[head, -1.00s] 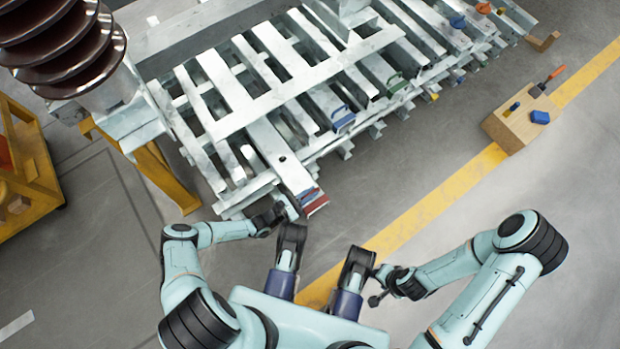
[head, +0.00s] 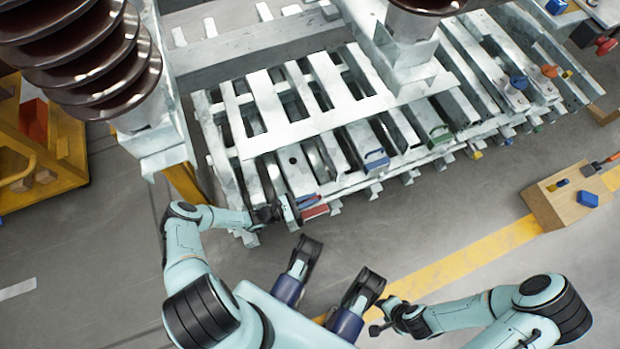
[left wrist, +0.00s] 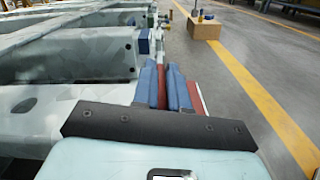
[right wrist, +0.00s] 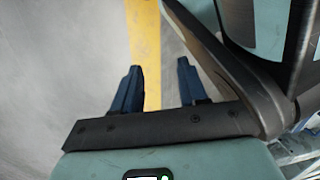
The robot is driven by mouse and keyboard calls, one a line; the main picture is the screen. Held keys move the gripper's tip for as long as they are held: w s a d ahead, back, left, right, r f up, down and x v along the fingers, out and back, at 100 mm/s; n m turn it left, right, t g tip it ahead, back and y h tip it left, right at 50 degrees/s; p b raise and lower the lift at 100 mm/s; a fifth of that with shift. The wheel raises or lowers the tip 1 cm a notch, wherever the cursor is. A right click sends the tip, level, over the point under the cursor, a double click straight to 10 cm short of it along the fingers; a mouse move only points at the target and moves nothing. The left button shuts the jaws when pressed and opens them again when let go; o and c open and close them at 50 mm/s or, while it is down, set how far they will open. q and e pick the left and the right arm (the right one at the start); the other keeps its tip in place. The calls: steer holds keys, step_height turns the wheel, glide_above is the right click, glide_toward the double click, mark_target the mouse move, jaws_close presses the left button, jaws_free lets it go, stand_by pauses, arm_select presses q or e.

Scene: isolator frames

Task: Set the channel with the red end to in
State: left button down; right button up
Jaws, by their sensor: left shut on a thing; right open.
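The channel with the red end (head: 314,212) is one of several pale metal channels in the rack. Its red end is at the rack's near edge, left of the blue and green handled ends in the head view. My left gripper (head: 294,208) is at that end. In the left wrist view its blue fingers (left wrist: 166,88) are shut on the red piece (left wrist: 161,90), which shows between and beside them. My right gripper (head: 379,316) is low at the front, away from the rack. In the right wrist view its fingers (right wrist: 155,90) are apart with only floor between them.
A wooden block (head: 560,206) with small tools stands on the floor at right. A yellow cart (head: 40,150) stands at left. Open floor lies before the rack.

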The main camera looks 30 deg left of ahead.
arm_select(q)
steer(key=shift+a, duration=0.1)
steer(key=c, duration=1.2)
jaws_free()
steer(key=shift+o, duration=0.2)
step_height(320, 180, up, 8)
steer(key=p, duration=0.4)
steer(key=shift+r, duration=0.25)
steer(key=shift+r+p, duration=0.55)
steer(key=shift+r, duration=0.4)
arm_select(e)
steer(key=w+a+r+t, duration=0.1)
steer(key=w+r+t, duration=0.2)
steer(key=w+r, duration=0.5)
arm_select(q)
step_height(320, 180, up, 10)
steer(key=p, duration=0.4)
steer(key=shift+f, duration=0.2)
arm_select(e)
steer(key=s+a+r+n+g+y, duration=0.1)
steer(key=s+a+r+g, duration=0.1)
steer(key=s+a+r, duration=0.2)
steer(key=shift+s+r, duration=0.2)
steer(key=shift+s, duration=1.2)
